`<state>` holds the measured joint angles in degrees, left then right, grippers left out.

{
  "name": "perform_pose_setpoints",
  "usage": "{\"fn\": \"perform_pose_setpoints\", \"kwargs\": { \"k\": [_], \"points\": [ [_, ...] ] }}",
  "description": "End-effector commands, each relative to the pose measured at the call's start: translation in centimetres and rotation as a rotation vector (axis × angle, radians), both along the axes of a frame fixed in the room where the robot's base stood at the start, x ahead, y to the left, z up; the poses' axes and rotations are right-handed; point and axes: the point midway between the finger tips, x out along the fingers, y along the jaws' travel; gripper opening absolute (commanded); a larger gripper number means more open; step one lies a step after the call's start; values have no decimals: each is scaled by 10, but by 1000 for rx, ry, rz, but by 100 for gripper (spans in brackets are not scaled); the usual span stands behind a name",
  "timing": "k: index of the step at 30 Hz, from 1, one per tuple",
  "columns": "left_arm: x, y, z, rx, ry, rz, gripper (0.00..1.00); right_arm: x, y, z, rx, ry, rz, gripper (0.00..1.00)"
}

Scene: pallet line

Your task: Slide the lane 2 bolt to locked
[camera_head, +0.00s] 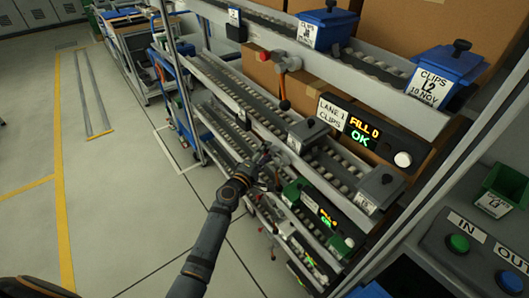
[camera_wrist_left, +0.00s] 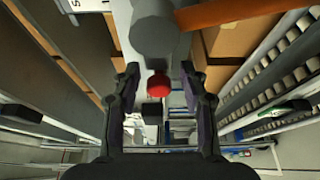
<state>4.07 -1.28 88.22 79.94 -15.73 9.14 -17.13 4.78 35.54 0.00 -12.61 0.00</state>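My left gripper (camera_head: 264,160) reaches from below to the front of the rack, beside a lower roller lane. In the left wrist view my left gripper (camera_wrist_left: 159,72) is open, with its two fingers apart. A red knob (camera_wrist_left: 158,85) on a grey cylindrical body (camera_wrist_left: 154,32) shows between the fingers, with no visible contact. In the head view the gripper covers most of the hardware behind it. A similar red knob (camera_head: 264,56) with a grey fitting (camera_head: 289,64) is on the upper lane. I cannot read a lane 2 label on the bolt. My right gripper is not in view.
The lane 1 display (camera_head: 361,134) reads OK above the gripper's right. A button panel (camera_head: 478,250) is at lower right. The floor (camera_head: 110,215) at left is clear.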

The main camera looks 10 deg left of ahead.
Motion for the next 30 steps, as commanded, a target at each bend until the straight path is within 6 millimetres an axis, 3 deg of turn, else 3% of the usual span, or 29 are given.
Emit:
{"fn": "perform_pose_setpoints", "kwargs": {
  "k": [8,11,21,25,30],
  "points": [
    [0,1,1,0,-2,2,46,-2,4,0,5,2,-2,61],
    [-9,3,0,2,-1,2,46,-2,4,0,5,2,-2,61],
    [-85,24,-1,2,2,0,46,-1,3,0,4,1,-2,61],
    [-105,29,0,2,0,0,46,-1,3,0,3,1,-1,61],
    [-115,32,1,0,-1,1,46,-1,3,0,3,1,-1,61]
  ]
}}
